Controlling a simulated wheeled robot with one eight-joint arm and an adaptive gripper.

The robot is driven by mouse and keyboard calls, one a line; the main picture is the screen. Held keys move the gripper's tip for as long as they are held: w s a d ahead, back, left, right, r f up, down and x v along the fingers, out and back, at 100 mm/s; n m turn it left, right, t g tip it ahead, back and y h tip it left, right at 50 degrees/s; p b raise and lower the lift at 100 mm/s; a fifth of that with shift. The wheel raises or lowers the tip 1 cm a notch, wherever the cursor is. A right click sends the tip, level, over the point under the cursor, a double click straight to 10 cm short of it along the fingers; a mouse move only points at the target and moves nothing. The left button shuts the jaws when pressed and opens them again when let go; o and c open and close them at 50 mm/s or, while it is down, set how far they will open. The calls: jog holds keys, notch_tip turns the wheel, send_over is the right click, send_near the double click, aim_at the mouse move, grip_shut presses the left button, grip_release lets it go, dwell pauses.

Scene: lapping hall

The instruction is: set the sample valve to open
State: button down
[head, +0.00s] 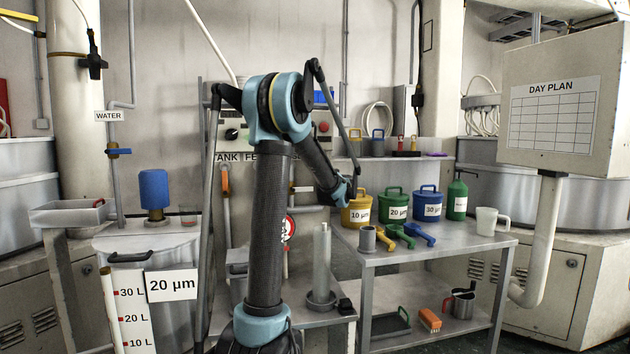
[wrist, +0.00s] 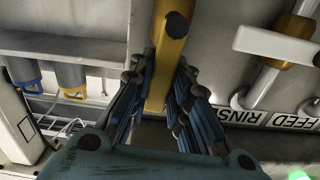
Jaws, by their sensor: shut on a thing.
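In the wrist view a yellow lever (wrist: 172,50) with a black round pivot cap runs between the fingers of my gripper (wrist: 160,95). The fingers are closed against the lever from both sides. I take this lever to be the sample valve's handle, but no label for it is readable here. In the head view the end of my arm (head: 343,190) hangs before the back wall, left of the yellow bucket. The fingers and the lever cannot be made out there.
In the wrist view a white lever (wrist: 275,45) crosses a pipe beside a FEED and RINSE label strip (wrist: 270,117). In the head view an orange lever (head: 224,178) is left of my arm. A table (head: 440,244) with several buckets and scoops stands right.

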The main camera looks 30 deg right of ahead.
jog(key=shift+w, duration=0.15)
dwell(0.3)
jog(key=c, duration=1.5)
grip_release()
jog(key=v, duration=1.2)
jog(key=shift+a, duration=0.1)
